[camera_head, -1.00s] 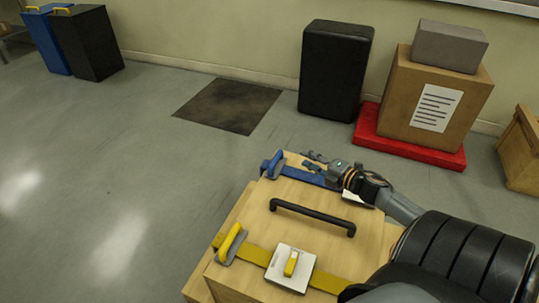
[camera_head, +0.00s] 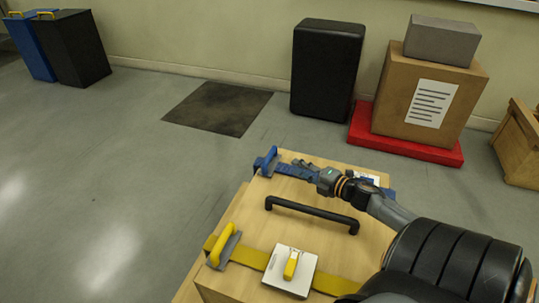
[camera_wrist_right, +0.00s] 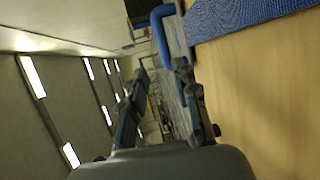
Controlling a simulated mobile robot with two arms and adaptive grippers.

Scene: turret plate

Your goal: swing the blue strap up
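The blue strap (camera_head: 292,170) lies across the far part of the wooden box top (camera_head: 240,215), with a blue handle (camera_head: 267,161) at its left end. My right gripper (camera_head: 303,166) is at the strap, just right of that handle, with its fingers pointing left. In the right wrist view, its two fingers (camera_wrist_right: 162,72) are apart with nothing seen between them. The blue handle (camera_wrist_right: 160,35) is ahead of the fingertips there, and the strap (camera_wrist_right: 250,12) is at upper right. My wrist hides the strap's middle. My left gripper is not in view.
A black bar handle (camera_head: 310,214) stands on the box top. A yellow strap (camera_head: 250,256) with a yellow handle (camera_head: 224,244) and white plate (camera_head: 289,271) lies nearer. A black case (camera_head: 326,70) and cardboard box (camera_head: 428,95) stand by the wall.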

